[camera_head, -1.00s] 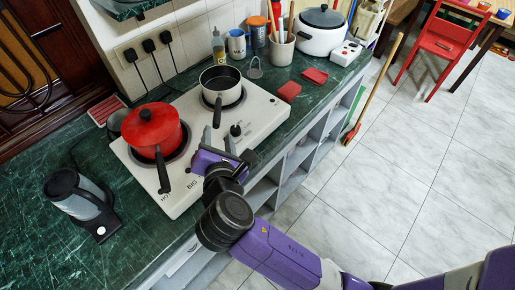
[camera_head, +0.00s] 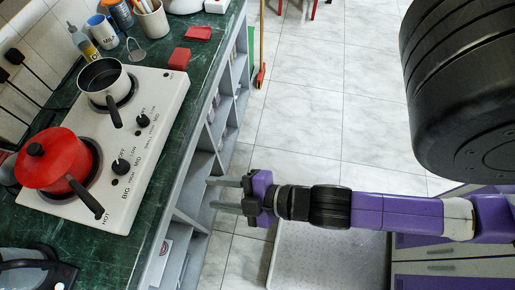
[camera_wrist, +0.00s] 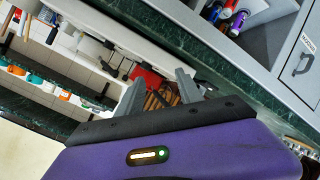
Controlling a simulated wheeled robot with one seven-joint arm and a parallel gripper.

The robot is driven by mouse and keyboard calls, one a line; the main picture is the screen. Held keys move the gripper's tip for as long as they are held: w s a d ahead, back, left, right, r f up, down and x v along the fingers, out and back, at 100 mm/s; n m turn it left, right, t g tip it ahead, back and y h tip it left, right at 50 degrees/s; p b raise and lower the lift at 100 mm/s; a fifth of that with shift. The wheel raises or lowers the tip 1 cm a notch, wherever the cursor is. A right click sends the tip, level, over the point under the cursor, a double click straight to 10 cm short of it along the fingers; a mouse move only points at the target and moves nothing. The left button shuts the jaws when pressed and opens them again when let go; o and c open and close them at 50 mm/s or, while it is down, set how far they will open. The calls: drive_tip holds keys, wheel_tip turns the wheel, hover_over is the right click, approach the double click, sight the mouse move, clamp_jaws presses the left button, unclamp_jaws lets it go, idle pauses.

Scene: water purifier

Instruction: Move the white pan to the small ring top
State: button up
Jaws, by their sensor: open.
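The white pan (camera_head: 101,83), with a dark inside and black handle, sits upright on the far ring (camera_head: 132,92) of the white hob (camera_head: 165,95). Its handle points toward the front edge of the hob. The lettering near the far knob is too small to read surely. A red lidded pot (camera_head: 52,160) sits on the near ring, beside the lettering BIG. My gripper (camera_head: 210,194) is open and empty, out in front of the counter and to the right of the hob, well apart from the pan. Its two fingers also show in the wrist view (camera_wrist: 158,84).
A broom (camera_head: 261,45) stands beyond. The tiled floor (camera_head: 310,110) between counter and right-hand cabinets is mostly clear.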

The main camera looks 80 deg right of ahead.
drive_tip(key=s+d+r+m+t, duration=0.1)
drive_tip(key=s+d+r+m, duration=0.1)
drive_tip(key=s+r+m, duration=0.5)
drive_tip(key=shift+s+r+m+t, duration=0.3)
drive_tip(key=shift+s+r+m, duration=0.1)
drive_tip(key=shift+s+m, duration=0.6)
